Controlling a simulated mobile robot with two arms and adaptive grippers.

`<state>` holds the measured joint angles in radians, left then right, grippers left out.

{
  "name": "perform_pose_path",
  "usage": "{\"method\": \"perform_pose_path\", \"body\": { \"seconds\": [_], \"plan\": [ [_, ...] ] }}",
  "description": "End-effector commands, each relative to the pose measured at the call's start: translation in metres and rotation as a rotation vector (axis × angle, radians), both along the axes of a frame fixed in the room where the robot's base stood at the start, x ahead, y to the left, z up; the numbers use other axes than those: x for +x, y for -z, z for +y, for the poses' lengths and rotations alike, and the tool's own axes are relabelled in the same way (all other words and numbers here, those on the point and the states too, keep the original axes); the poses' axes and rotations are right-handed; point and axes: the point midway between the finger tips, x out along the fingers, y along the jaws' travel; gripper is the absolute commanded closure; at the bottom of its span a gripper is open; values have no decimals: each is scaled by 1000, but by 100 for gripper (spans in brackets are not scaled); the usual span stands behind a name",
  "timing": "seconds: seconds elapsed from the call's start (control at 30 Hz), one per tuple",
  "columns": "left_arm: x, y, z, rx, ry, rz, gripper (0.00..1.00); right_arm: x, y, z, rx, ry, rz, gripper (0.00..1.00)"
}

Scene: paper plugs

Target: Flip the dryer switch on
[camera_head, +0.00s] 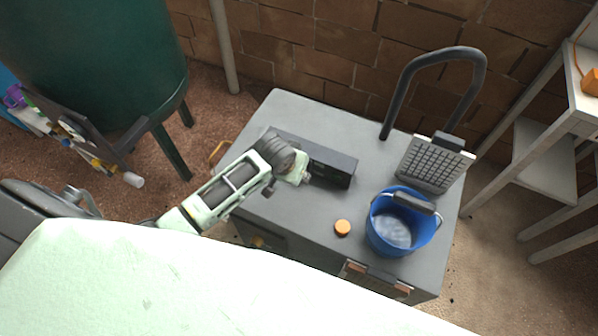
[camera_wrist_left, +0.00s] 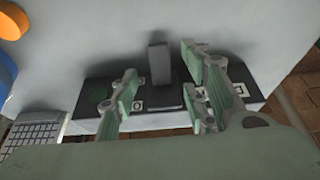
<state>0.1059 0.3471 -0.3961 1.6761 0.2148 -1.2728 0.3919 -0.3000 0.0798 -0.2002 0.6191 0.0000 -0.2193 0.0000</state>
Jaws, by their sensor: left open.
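The dryer switch box (camera_head: 335,165) is a long dark box on the grey cabinet top. In the left wrist view it is a dark panel (camera_wrist_left: 90,95) with small white marks on its face. A grey switch lever (camera_wrist_left: 159,62) stands out from the middle of the panel. My left gripper (camera_head: 303,171) is over the box in the head view and hides part of it. In the left wrist view my left gripper (camera_wrist_left: 163,92) is open, with one finger on each side of the lever. I cannot tell whether either finger touches it. My right gripper is not in view.
A blue bucket (camera_head: 376,238), an orange cap (camera_head: 343,228) and a grey keypad panel (camera_head: 432,165) are to the right of the box. A dark curved handle (camera_head: 432,55) stands at the back. A brick wall is behind the cabinet (camera_head: 278,205). A green tank (camera_head: 90,60) stands left.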

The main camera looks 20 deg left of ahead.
Motion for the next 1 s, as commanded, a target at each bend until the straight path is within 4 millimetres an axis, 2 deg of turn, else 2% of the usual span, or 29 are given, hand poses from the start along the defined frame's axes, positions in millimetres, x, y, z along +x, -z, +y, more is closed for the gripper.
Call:
{"method": "perform_pose_path", "body": {
  "seconds": [0.1, 0.3, 0.67, 1.0],
  "plan": [
    [7, 18, 0, 0, -1, 2, 58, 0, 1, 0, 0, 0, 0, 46],
    [15, 37, -1, 0, 1, 0, 58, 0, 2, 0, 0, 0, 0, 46],
    [17, 41, -1, 0, 1, -2, 59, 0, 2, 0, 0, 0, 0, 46],
    [17, 40, -1, 0, 1, -2, 88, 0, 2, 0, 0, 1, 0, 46]
  ]
}}
